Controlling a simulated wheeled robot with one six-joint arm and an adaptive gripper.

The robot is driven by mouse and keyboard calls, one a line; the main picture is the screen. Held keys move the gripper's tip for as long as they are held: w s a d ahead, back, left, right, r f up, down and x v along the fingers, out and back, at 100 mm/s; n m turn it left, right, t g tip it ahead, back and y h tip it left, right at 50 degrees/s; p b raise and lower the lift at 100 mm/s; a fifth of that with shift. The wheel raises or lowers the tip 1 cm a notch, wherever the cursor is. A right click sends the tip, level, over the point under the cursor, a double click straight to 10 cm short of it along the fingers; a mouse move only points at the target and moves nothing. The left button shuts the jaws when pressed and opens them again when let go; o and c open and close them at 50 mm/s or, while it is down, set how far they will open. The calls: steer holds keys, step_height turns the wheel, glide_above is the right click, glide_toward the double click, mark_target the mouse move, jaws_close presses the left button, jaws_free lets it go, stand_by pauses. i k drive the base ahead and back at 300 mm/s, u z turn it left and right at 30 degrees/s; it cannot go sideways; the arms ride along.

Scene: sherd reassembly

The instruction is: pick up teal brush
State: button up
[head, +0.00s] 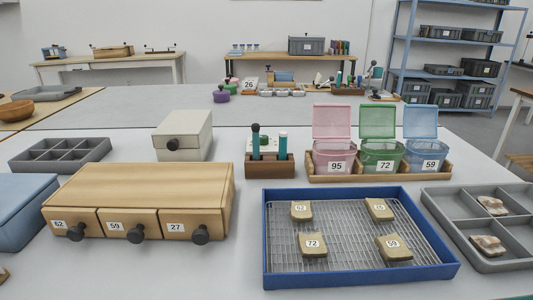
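A teal upright handle (283,146), which looks like the teal brush, stands in a brown wooden holder (270,167) near the middle of the table. A darker upright tool (256,142) with a black top stands beside it in the same holder. The lower ends of both are hidden inside the holder. My gripper is not in view.
A white box (184,134) and a wooden drawer unit (140,190) stand left of the holder. Lidded pink (333,156), green (380,154) and blue (421,152) bins stand right. A blue tray (362,281) with labelled sherds is in front. Grey compartment trays flank these.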

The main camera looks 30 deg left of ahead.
mark_target(255, 128)
steer(key=z, duration=0.95)
steer(key=k, duration=1)
steer(key=u, duration=1.7)
steer(key=i, duration=0.1)
steer(key=z, duration=0.25)
